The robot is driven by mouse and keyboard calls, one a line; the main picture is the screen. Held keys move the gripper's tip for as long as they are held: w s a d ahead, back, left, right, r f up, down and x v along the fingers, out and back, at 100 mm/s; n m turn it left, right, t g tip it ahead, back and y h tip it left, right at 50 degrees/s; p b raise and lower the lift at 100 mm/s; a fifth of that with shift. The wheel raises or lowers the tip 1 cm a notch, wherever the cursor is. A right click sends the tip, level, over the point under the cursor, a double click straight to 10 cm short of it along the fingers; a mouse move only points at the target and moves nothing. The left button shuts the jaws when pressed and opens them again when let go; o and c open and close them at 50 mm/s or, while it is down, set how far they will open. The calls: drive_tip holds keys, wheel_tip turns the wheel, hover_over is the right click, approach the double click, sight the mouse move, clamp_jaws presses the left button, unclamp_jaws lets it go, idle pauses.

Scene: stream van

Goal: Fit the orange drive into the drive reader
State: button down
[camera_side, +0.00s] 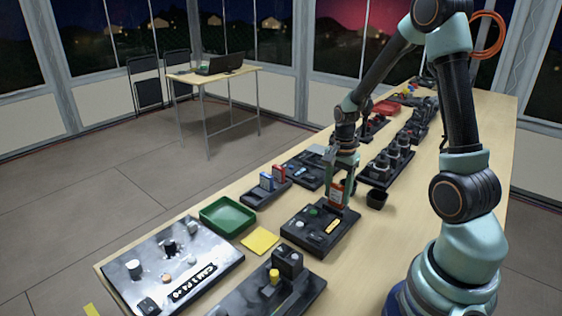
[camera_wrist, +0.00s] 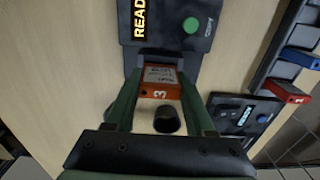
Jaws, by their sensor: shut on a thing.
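The orange drive (camera_side: 336,194), marked 3, is upright between the fingers of my gripper (camera_side: 339,182), which is shut on it. In the wrist view the drive (camera_wrist: 159,82) shows its label and number between my fingertips (camera_wrist: 160,76). The drive reader (camera_side: 304,229) is a dark panel with a green button and a yellow-lettered strip; it also shows in the wrist view (camera_wrist: 173,36). The drive is at the reader's far end in the side view. The slot is hidden, so I cannot tell whether the drive's lower end is inside it.
A rack (camera_side: 260,197) holds a blue drive (camera_side: 266,181) and a red drive (camera_side: 279,173), left of my gripper. A black cup (camera_side: 377,200) stands close on the right. A green tray (camera_side: 228,217), a yellow pad (camera_side: 260,240) and a control panel (camera_side: 205,262) lie nearer the camera.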

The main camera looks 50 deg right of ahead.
sight(338, 186)
drive_tip(key=shift+f, duration=0.75)
drive_tip(key=shift+c, duration=0.9)
unclamp_jaws()
wheel_tip(338, 186, up, 12)
drive_tip(key=shift+a, duration=0.1)
drive_tip(key=s+a+r+n+t, duration=0.1)
drive_tip(key=a+r+n, duration=0.3)
drive_tip(key=a+n, duration=0.4)
drive_tip(key=s+a+r+n+t, duration=0.1)
drive_tip(key=a+r+n+t, duration=0.3)
drive_tip(key=a+n, duration=0.5)
drive_tip(key=shift+s+a+r+n+t, duration=0.15)
drive_tip(key=shift+s+r+n+t, duration=0.15)
drive_tip(key=shift+r+n, duration=0.2)
